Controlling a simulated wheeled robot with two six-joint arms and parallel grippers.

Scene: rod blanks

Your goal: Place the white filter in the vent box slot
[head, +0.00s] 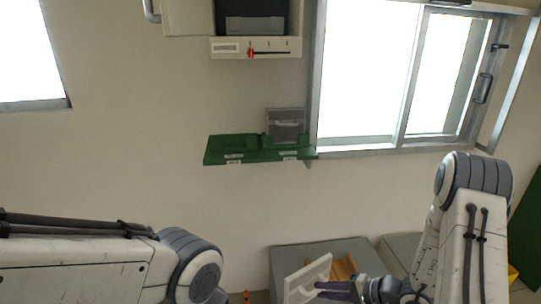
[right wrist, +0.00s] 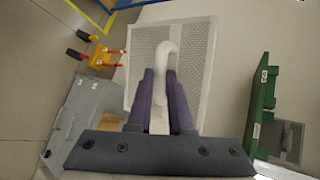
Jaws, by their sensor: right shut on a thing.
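The white filter (head: 308,277) is at the bottom of the head view, tilted. My right gripper (head: 328,288) is shut on it. In the right wrist view the filter (right wrist: 194,50) shows a mesh face in a pale frame, and the fingers (right wrist: 160,78) close around its white handle. The vent box (head: 284,46) is high on the wall at the top of the head view, with a dark opening and a red marker on its front strip. The filter is far below and apart from it. My left arm enters at the lower left; its gripper is out of view.
A green wall shelf (head: 222,153) holds a grey filter-like panel (head: 286,131) at its right end. A window (head: 365,75) is to the right. Grey boxes (head: 288,262) stand below, one with a brown item. The wall between shelf and boxes is clear.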

